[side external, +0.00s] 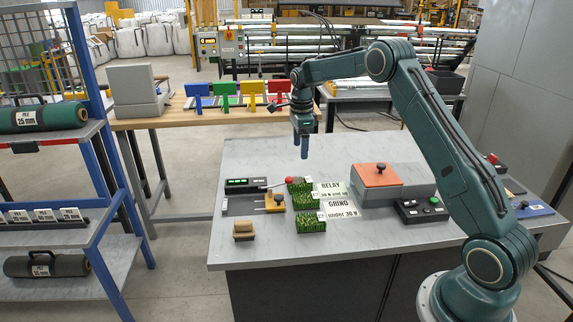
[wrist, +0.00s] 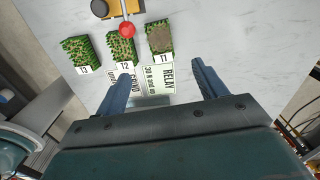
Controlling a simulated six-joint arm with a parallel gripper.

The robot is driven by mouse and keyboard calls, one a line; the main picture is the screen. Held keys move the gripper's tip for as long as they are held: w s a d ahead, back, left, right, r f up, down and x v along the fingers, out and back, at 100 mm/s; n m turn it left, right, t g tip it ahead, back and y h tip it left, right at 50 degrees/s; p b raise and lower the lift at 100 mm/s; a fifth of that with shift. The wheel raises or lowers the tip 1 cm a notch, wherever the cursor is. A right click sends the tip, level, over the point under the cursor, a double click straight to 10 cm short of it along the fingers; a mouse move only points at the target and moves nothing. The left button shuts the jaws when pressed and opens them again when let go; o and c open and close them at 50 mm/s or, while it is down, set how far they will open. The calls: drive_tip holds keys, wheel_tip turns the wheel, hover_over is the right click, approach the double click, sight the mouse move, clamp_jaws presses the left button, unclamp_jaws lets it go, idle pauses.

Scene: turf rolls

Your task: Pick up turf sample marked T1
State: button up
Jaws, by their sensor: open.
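Three turf samples stand in a row on the grey bench. The one whose label looks like T1 (wrist: 158,38) has a bare brownish top in the wrist view; it appears to be the far one in the side view (side external: 299,187). The T2 sample (wrist: 121,47) and the T3 sample (wrist: 80,51) lie to its left in the wrist view. My gripper (side external: 304,156) hangs above the bench, apart from the samples. In the wrist view my gripper (wrist: 160,71) is open and empty, with the T1 sample beyond its fingertips.
A RELAY card (side external: 331,189) and a GRIND card (side external: 338,210) lie beside the samples. A red-knobbed lever (side external: 290,180) is close to the far sample. An orange-lidded box (side external: 378,175) stands to the right.

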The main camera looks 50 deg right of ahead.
sight(300, 180)
drive_tip(key=shift+f, duration=0.1)
drive_tip(key=shift+f, duration=4.2)
drive_tip(key=shift+d+f, duration=0.1)
drive_tip(key=shift+f, duration=2.5)
drive_tip(key=c, duration=1.1)
drive_tip(key=shift+r, duration=0.2)
